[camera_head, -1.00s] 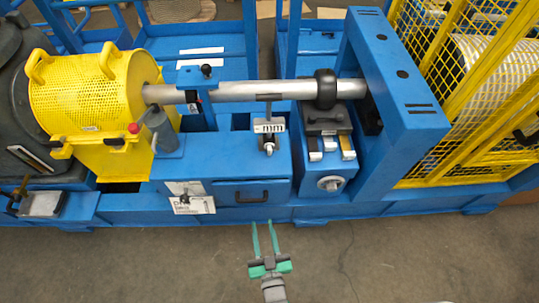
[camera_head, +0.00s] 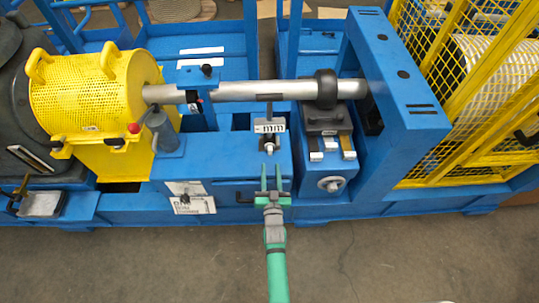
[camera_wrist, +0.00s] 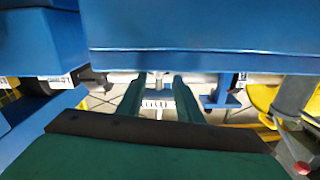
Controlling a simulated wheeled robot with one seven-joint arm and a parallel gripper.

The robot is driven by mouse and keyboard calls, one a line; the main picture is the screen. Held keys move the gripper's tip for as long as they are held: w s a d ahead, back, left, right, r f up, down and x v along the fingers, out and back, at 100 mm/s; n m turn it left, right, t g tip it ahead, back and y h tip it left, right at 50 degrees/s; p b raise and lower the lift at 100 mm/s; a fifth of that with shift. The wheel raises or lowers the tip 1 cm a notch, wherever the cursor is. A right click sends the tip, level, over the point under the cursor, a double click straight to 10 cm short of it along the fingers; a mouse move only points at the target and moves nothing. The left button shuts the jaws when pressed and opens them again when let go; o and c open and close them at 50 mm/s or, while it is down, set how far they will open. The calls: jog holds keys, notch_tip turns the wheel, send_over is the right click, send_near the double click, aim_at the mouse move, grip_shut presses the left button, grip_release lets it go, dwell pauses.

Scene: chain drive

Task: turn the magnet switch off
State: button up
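A small gauge block marked "mm" (camera_head: 269,127) stands on the blue bench, with a vertical rod rising behind it to the steel shaft. A small pale knob (camera_head: 269,147) shows at its front; I cannot tell for certain that it is the magnet switch. My gripper (camera_head: 271,168) is open and empty, its two green fingers pointing toward the knob from the near side, apparently a little short of it. In the wrist view, my fingers (camera_wrist: 162,82) are apart, with the marked gauge face (camera_wrist: 156,103) seen between them.
The steel shaft (camera_head: 235,91) runs across behind the gauge.

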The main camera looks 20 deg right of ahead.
aim_at(270, 154)
jog(key=x, duration=0.7)
jog(key=shift+w+d, duration=0.1)
jog(key=shift+f, duration=0.1)
